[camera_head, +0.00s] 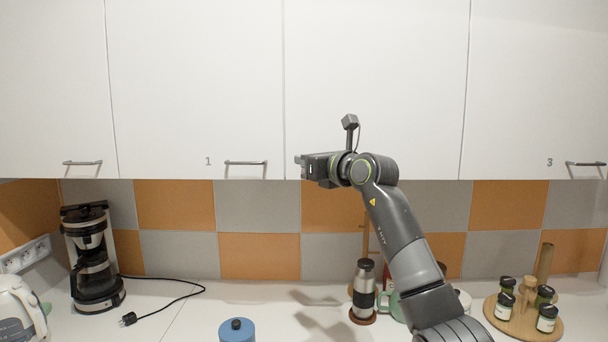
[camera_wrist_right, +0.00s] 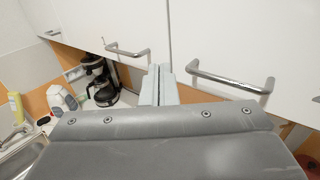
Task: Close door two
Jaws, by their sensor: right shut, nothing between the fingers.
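Door two (camera_head: 375,75) is the white cabinet door between doors marked 1 and 3. Its number does not show. It appears in line with its neighbours; I cannot tell whether a small gap is left. In the head view my right arm covers part of its lower edge and hides its handle. In the wrist view a metal bar handle (camera_wrist_right: 230,80), seemingly door two's, is right of the door seam. My right gripper (camera_head: 300,162) points left at the door's lower left corner, shut and empty. Its fingers (camera_wrist_right: 160,78) show near the seam. My left gripper is out of view.
Door 1 (camera_head: 200,80) and its handle (camera_head: 245,162) are just left of the gripper. Door 3 (camera_head: 540,80) is right.

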